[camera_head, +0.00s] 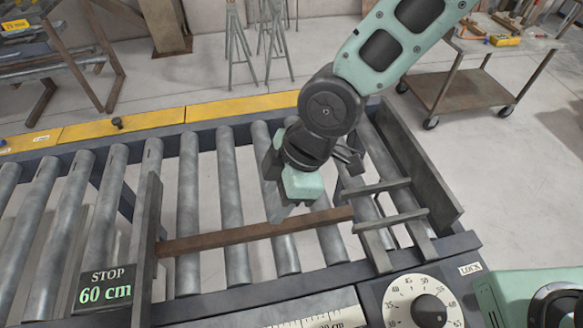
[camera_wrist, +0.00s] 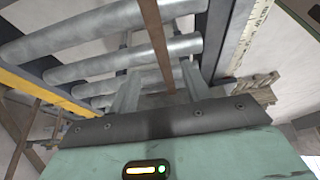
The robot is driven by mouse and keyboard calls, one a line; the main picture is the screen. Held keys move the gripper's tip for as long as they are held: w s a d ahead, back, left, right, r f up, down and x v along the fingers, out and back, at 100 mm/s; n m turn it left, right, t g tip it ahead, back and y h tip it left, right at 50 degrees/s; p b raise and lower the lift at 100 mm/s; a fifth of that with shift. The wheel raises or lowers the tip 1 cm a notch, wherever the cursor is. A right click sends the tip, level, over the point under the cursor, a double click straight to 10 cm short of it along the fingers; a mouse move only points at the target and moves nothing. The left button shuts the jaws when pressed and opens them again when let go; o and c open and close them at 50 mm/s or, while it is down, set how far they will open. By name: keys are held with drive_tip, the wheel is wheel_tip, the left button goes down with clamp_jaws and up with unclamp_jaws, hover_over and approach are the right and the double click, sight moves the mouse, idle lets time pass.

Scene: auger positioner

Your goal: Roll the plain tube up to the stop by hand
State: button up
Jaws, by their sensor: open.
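The plain tube is a rusty brown bar (camera_head: 250,233) lying across the grey rollers. Its left end appears to meet the upright stop plate (camera_head: 150,225), but I cannot tell if they touch. A sign beside the plate reads STOP 60 cm (camera_head: 104,286). My gripper (camera_head: 298,208) is above the tube's right part, pointing down, and hides some of the rollers. In the wrist view the gripper's fingers (camera_wrist: 160,85) are apart, with the tube (camera_wrist: 156,40) running away from between them; I cannot tell its height relative to the fingertips.
Grey rollers (camera_head: 188,215) fill the bed. A slatted grey frame (camera_head: 390,220) and a tall side plate (camera_head: 420,170) stand to the right. A dial (camera_head: 428,305) and a ruler (camera_head: 310,318) are on the front edge. A yellow rail (camera_head: 150,120) runs along the back.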

drive_tip(key=v, duration=0.7)
drive_tip(key=shift+p, duration=0.35)
drive_tip(key=s+d+f+m+h+b, duration=0.1)
drive_tip(key=s+d+m+h+b, duration=0.1)
drive_tip(key=d+m, duration=0.4)
drive_tip(key=s+d+f+m+t+h+b, duration=0.1)
drive_tip(key=s+d+f+m+b, duration=0.1)
drive_tip(key=s+d+m+b, duration=0.3)
drive_tip(key=shift+s+d+f+m+h+b, duration=0.15)
drive_tip(key=shift+d+f+m+h+b, duration=0.2)
drive_tip(key=shift+d+m+b, duration=1.1)
drive_tip(key=shift+d+n+p, duration=0.4)
drive_tip(key=shift+n+p, duration=0.05)
drive_tip(key=shift+p, duration=0.15)
